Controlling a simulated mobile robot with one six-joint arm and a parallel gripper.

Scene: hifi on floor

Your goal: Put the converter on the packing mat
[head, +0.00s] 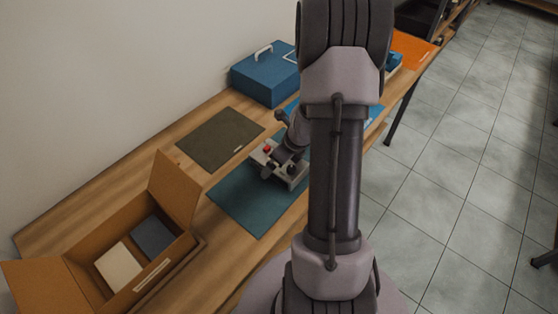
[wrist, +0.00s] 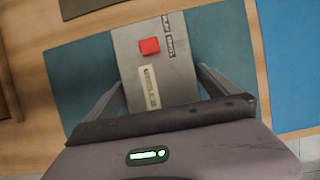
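A grey box-shaped device with a red button and labels, which looks like the converter (wrist: 150,65), lies on a teal mat (wrist: 85,75). It also shows in the head view (head: 259,158), partly hidden by my gripper. My gripper (wrist: 160,77) is over the device, with one finger along each side. The fingers look spread, with narrow gaps to its sides, and contact is not clear. The label text is too small to read. The head view also shows the teal mat (head: 243,208) and an olive mat (head: 220,138); I cannot tell which is the packing mat.
An open cardboard box (head: 178,188) holding a white and a dark blue item stands at the left front. A blue case (head: 265,77) stands near the wall. A blue mat (wrist: 293,70) lies right of the teal one. An orange mat (head: 412,50) lies at the far end.

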